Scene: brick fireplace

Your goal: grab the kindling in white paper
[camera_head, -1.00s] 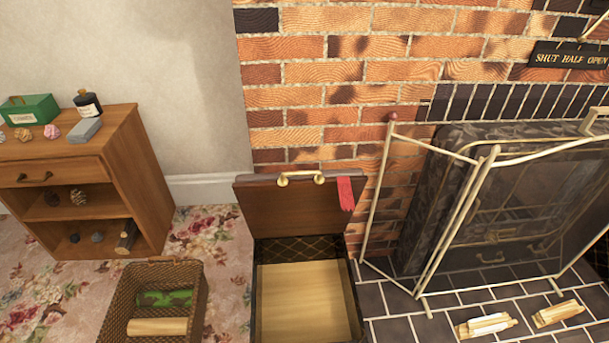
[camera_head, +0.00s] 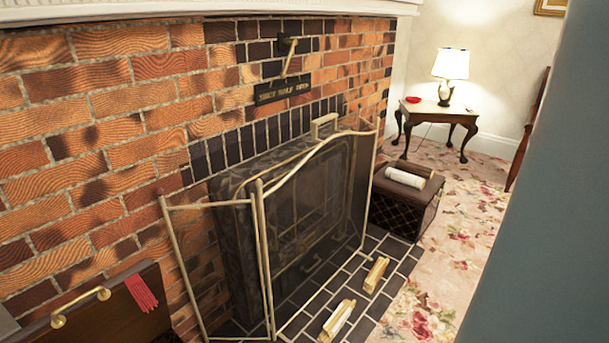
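The kindling in white paper (camera_head: 337,320) is a small bundle of pale sticks with a white wrap. It lies on the dark tiled hearth near the bottom of the view, in front of the fire screen. A second kindling bundle (camera_head: 376,274), with a tan look, lies on the hearth just beyond it to the right. The two bundles are apart. Neither of my grippers is in view.
A folding fire screen (camera_head: 262,250) stands before the fireplace, close behind the bundles. An open-lidded box (camera_head: 110,315) is at lower left. A dark box (camera_head: 408,205) with a white roll (camera_head: 405,178) stands beyond the hearth. A side table (camera_head: 438,112) is farther back.

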